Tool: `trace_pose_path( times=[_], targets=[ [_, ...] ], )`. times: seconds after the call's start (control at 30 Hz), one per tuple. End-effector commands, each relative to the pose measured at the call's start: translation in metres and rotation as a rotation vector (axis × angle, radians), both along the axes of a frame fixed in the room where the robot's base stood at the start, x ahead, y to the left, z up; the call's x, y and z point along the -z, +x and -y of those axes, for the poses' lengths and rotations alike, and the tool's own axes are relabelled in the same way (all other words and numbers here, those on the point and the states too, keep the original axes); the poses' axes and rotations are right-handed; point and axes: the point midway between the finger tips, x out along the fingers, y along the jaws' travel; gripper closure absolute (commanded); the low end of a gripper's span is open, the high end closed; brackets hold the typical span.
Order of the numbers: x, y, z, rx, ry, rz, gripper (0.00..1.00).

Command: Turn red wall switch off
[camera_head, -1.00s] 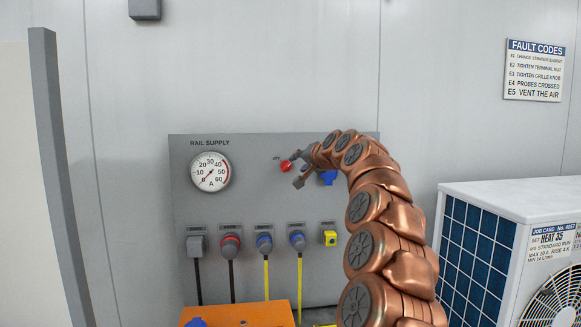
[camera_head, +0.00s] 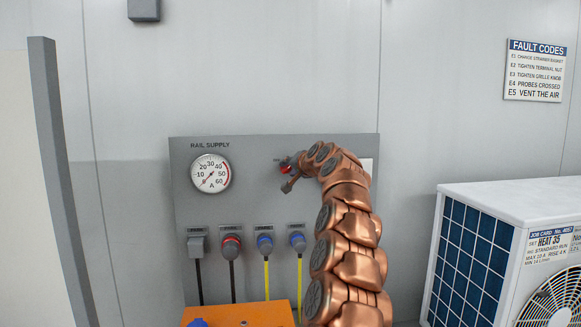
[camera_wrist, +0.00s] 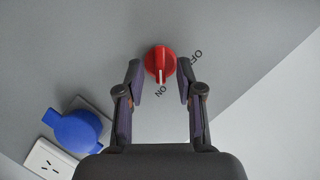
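The red switch (camera_head: 285,167) is a round knob on the grey rail supply panel (camera_head: 262,212), partly covered by my gripper in the head view. In the wrist view the red switch (camera_wrist: 158,58) shows clearly, its white mark pointing towards the printed ON, with OFF printed to its upper right. My gripper (camera_wrist: 161,77) is open, one finger on each side of the knob. Gaps show between the fingers and the knob in the wrist view; I cannot tell how far the tips are from the panel.
A blue round fitting (camera_wrist: 78,132) and a white socket (camera_wrist: 49,160) are at the lower left in the wrist view. A gauge (camera_head: 210,173) is left of the switch. Several plugs with cables line the panel below, above an orange box (camera_head: 240,314). A white unit (camera_head: 510,200) stands right.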

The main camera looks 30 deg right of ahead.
Motion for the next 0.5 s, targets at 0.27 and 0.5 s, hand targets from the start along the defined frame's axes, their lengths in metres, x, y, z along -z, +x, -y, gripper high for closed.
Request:
trace_pose_path(
  times=[0.27, 0.5],
  targets=[
    [0.0008, 0.0033, 0.0, -0.001, 0.0, 0.001, 0.64],
    [0.0007, 0.0031, 0.0001, -0.001, 0.0, 0.001, 0.72]
  ],
)
